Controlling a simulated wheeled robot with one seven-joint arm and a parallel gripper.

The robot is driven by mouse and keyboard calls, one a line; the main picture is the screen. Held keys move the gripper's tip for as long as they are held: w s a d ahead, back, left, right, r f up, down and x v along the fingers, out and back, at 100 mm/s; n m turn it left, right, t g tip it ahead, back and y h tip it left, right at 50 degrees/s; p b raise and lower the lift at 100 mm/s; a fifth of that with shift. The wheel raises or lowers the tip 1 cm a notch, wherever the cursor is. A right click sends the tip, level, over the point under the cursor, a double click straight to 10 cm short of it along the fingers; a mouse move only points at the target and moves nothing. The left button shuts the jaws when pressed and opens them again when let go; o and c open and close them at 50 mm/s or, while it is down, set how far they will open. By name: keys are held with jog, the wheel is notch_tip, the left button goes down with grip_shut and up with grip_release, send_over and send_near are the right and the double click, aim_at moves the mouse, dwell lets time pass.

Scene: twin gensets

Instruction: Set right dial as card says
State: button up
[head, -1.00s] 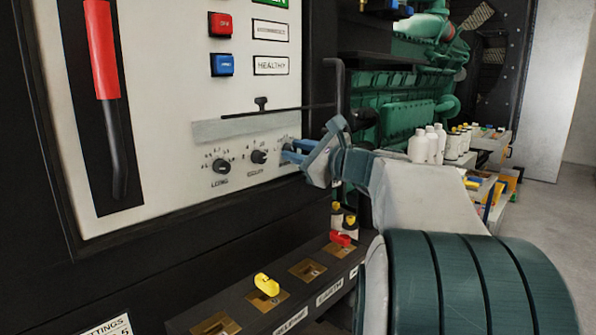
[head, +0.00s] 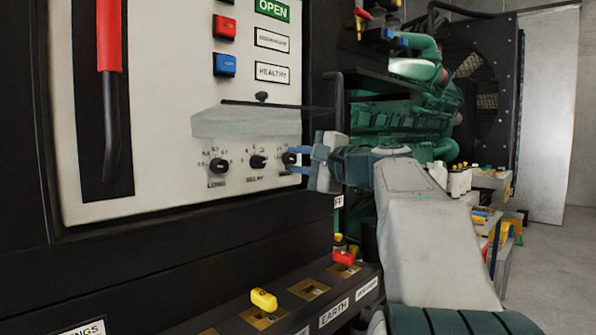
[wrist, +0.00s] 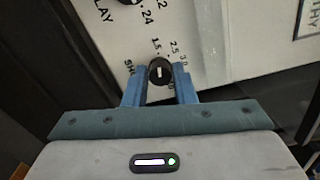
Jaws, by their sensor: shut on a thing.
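The right dial (head: 289,159) is a small black knob at the right end of a row of three on the white panel. In the wrist view the same dial (wrist: 160,71) sits between my blue fingers, with a pale pointer line on its face. Printed numbers, among them 1.5 and 2.5, stand around it; the fingers hide part of the scale. I cannot tell the exact setting. My gripper (head: 302,160) is shut on this dial. A white settings card (head: 84,328) is cut off at the bottom left, and its values are not readable.
The middle dial (head: 258,161) and left dial (head: 218,166) sit beside it. A clear hinged cover (head: 245,122) stands out above the dials. A red-handled lever (head: 109,40) is at left. A ledge with yellow (head: 263,299) and red (head: 343,257) keys runs below.

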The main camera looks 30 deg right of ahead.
jog(key=shift+f+n, duration=0.1)
jog(key=shift+n, duration=0.3)
jog(key=o, duration=1)
jog(key=shift+s, duration=0.1)
jog(key=v, duration=1.3)
jog(key=shift+s+d, duration=0.15)
jog(key=shift+s, duration=0.2)
